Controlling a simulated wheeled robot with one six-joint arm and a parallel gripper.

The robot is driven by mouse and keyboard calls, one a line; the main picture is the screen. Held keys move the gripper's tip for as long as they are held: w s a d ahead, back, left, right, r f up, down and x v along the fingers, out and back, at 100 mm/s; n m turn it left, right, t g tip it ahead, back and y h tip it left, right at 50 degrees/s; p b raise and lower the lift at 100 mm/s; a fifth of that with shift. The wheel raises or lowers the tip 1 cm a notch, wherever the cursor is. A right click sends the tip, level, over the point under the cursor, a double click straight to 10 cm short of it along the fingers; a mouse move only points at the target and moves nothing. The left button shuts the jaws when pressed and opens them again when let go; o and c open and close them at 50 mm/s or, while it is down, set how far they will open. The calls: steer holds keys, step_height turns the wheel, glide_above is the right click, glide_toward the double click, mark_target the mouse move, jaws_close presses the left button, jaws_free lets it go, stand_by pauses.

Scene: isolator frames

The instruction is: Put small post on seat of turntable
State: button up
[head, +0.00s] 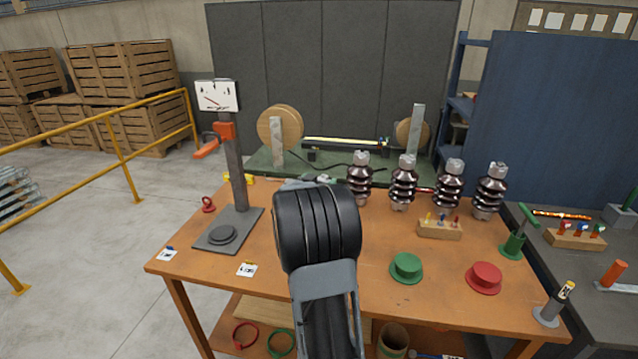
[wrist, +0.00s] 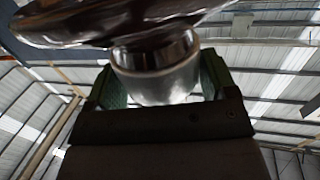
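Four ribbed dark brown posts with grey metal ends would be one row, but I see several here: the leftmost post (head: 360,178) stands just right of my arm. In the wrist view my gripper (wrist: 160,88) has its green-lined fingers on both sides of a metal end of a small post (wrist: 157,78), with a glossy dark shed above it in the picture. It looks shut on that end. In the head view my arm hides the gripper and the held post. The turntable seems to be the dark round seat (head: 222,234) on a grey plate at the left; the seat looks empty.
A column with an orange clamp (head: 224,131) and a dial (head: 217,96) rises behind the seat. A small wooden rack (head: 440,229), a green hat-shaped piece (head: 407,267) and a red one (head: 484,277) stand on the right. The front left tabletop is mostly clear.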

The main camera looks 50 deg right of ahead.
steer(key=shift+o, duration=1.3)
steer(key=shift+r, duration=0.15)
steer(key=a+n+t+y+b, duration=0.2)
steer(key=a+n+t+y, duration=0.8)
steer(key=a, duration=2.3)
steer(key=s+a+f+n+g+y, duration=0.2)
steer(key=s+g, duration=0.3)
steer(key=s, duration=0.3)
steer(key=s+a+f+n+g+y, duration=0.2)
steer(key=s+a+f+g+y, duration=0.2)
steer(key=s+g, duration=0.2)
steer(key=s, duration=0.2)
steer(key=shift+s+a+f+y, duration=0.2)
steer(key=shift+s+a+y, duration=0.1)
steer(key=shift+s+a, duration=0.1)
